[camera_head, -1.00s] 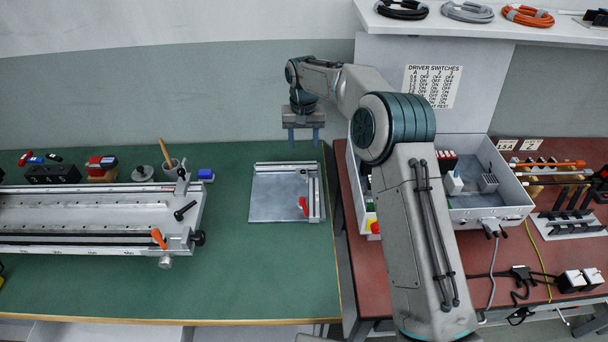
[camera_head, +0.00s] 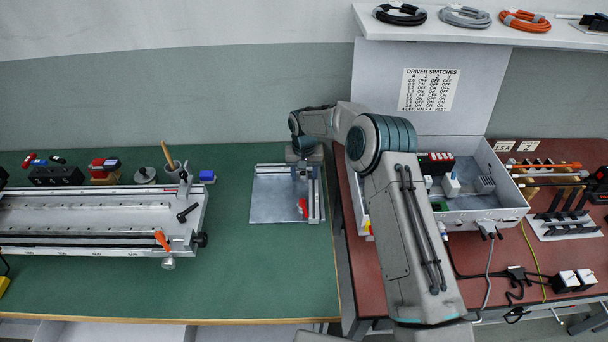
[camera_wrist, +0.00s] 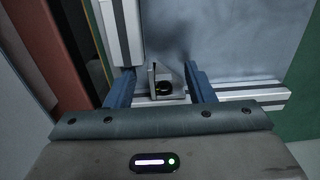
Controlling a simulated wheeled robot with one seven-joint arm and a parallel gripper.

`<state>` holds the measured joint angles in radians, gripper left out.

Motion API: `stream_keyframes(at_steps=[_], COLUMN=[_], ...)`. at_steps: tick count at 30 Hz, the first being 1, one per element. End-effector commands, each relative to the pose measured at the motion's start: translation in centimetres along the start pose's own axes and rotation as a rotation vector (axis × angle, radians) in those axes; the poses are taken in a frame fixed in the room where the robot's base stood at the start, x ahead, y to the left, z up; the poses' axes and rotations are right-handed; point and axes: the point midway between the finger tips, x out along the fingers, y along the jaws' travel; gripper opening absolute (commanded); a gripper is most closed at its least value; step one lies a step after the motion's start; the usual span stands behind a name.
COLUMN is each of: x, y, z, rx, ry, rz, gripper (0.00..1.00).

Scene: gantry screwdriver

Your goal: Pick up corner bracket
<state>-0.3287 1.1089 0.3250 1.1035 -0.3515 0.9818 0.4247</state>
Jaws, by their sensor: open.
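The corner bracket (camera_wrist: 165,82) is a small grey metal angle with a dark round hole. In the wrist view it sits at the inner corner where two aluminium profiles meet on a grey metal plate. My gripper (camera_wrist: 160,78) is open, with one blue finger on each side of the bracket; whether either finger touches it I cannot tell. In the head view my gripper (camera_head: 304,170) is low over the back right corner of the plate (camera_head: 272,203), and the bracket is too small and covered to make out there.
A red clamp handle (camera_head: 303,207) stands at the plate's right profile. A long linear rail (camera_head: 90,218) lies to the left on the green table (camera_head: 255,285). A grey control box (camera_head: 505,213) stands to the right on a red table. The green table's front is clear.

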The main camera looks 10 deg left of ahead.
Motion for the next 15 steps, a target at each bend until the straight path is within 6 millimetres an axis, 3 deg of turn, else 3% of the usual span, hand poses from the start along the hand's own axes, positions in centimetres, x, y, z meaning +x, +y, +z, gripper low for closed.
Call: stream_keyframes(at_steps=[7,8,12,15], x=[0.23,0.23,0.22,0.21], y=[-0.01,-0.01,0.0,0.01], z=[-0.05,-0.05,-0.04,-0.06], rx=[0.001,0.001,0.001,0.001], ry=[0.002,0.002,0.002,0.002], rz=[-0.001,-0.001,-0.001,-0.001], gripper=[0.49,0.43,0.04,0.0])
